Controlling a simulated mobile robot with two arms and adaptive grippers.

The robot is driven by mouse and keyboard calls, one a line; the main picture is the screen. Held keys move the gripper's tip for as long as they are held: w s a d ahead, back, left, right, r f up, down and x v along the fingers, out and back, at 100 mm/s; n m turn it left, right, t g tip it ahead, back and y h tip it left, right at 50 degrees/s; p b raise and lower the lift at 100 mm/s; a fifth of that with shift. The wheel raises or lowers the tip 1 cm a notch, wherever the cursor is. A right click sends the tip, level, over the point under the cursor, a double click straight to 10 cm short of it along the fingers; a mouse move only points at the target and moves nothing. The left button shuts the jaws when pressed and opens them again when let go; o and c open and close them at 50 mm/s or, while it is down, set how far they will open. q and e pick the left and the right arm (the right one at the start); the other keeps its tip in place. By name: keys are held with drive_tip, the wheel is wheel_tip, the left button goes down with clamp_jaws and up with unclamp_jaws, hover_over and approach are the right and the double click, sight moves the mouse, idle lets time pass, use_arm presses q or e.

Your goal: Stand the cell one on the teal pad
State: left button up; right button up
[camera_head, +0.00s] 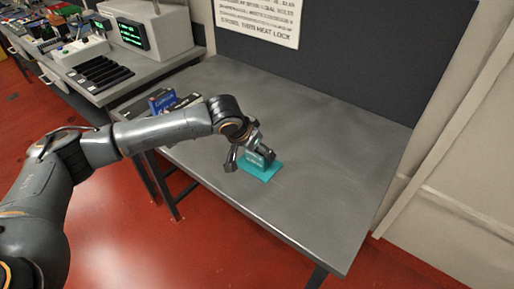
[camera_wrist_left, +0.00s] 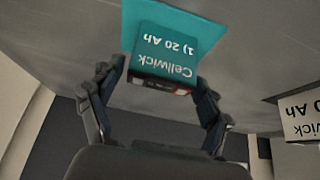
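Cell one (camera_wrist_left: 165,58), a block with a teal label reading "Cellwick 1) 20 Ah", is at the teal pad (camera_head: 262,173) on the grey bench. In the head view the cell (camera_head: 255,159) is partly hidden by my left gripper (camera_head: 248,160). In the left wrist view the pad (camera_wrist_left: 180,14) shows behind the cell. My left gripper (camera_wrist_left: 160,78) has one finger on each side of the cell. In the head view a gap shows between the left-hand finger and the cell, so the fingers look open around it. My right gripper is in neither view.
A blue-labelled cell (camera_head: 161,101) and dark cells (camera_head: 184,103) stand at the bench's left. A white-labelled cell (camera_wrist_left: 302,112) shows in the wrist view. A side bench holds a monitor unit (camera_head: 150,30) and a dark slotted tray (camera_head: 99,73). The bench right of the pad is clear.

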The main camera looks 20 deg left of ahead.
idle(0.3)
use_arm(q)
drive_tip(key=v, duration=1.2)
drive_tip(key=shift+b, duration=0.35)
drive_tip(key=shift+r, duration=0.1)
drive_tip(key=shift+s, duration=0.1)
